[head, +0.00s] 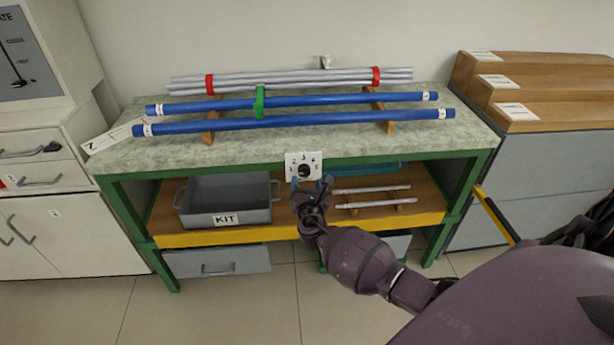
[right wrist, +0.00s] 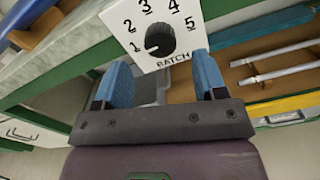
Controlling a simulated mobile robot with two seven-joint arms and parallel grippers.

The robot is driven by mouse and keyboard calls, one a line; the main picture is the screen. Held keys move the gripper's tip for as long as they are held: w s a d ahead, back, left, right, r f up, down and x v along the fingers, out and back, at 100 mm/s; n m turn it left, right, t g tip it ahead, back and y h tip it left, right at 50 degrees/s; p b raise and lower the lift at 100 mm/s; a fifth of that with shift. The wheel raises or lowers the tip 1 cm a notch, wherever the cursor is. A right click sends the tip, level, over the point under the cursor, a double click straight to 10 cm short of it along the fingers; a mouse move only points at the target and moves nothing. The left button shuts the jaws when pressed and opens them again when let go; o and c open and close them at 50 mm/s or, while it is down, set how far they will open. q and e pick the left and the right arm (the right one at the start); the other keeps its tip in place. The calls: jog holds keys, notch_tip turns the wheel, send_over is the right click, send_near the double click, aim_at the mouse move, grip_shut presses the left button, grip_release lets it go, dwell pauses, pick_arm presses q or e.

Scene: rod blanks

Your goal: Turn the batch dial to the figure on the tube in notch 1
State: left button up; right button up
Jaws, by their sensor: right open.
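The batch dial (head: 304,170) is a black knob on a white plate at the bench's front edge. In the right wrist view the dial (right wrist: 160,40) has figures 1 to 5 around it, and its white mark points towards 1. My right gripper (head: 312,186) is open just in front of it; its blue fingers (right wrist: 161,78) stand below and either side of the knob, apart from it. Two blue tubes (head: 300,101) (head: 290,124) lie across wooden supports on the bench. Their end labels are too small to read, and I cannot tell which notch is 1. My left gripper is out of view.
A bundle of grey tubes (head: 290,79) with red bands lies behind. A green clip (head: 259,102) is on the rear blue tube. A grey KIT tray (head: 227,219) and short grey rods (head: 375,188) are on the lower shelf. A white tag (head: 105,140) lies at the bench's left.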

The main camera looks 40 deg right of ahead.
jog(key=v, duration=0.6)
jog(key=shift+p, duration=0.4)
jog(key=shift+s+a, duration=0.1)
